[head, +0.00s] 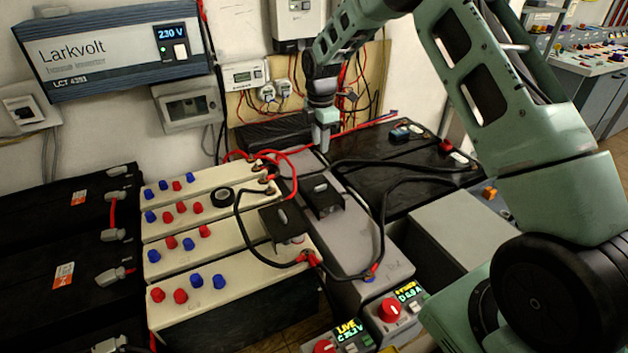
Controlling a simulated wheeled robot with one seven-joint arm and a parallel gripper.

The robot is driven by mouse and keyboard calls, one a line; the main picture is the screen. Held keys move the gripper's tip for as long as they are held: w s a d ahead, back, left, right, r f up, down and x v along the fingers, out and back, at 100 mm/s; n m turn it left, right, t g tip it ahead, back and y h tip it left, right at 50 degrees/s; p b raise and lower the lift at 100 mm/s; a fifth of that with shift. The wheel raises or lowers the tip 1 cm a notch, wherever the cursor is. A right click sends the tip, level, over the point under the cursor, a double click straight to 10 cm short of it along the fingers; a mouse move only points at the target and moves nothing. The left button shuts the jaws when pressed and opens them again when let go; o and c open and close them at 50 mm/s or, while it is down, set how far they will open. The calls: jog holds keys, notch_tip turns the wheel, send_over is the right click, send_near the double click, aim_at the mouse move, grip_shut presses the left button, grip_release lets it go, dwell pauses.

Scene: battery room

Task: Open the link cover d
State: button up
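Two small black covers with grey handles show in the head view. One black cover (272,226) sits at the right end of the cream-topped battery block (215,294). The other black cover (334,199) sits on the long grey box (346,238) just right of it. No letters can be read, so I cannot tell which is link cover d. My gripper (323,146) points down above the far end of the grey box, behind both covers and apart from them. Its fingers are small and seen edge-on, so their opening is unclear.
Red and black cables loop over the batteries and the grey box. Black batteries (62,215) stand at the left, another black battery (385,175) at the right. A wall inverter (120,55) hangs behind. Units with red knobs (390,310) stand in front.

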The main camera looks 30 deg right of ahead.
aim_at(320, 186)
notch_tip(320, 186, down, 15)
jog(key=shift+f+p, duration=0.2)
jog(key=shift+p, duration=0.9)
grip_shut()
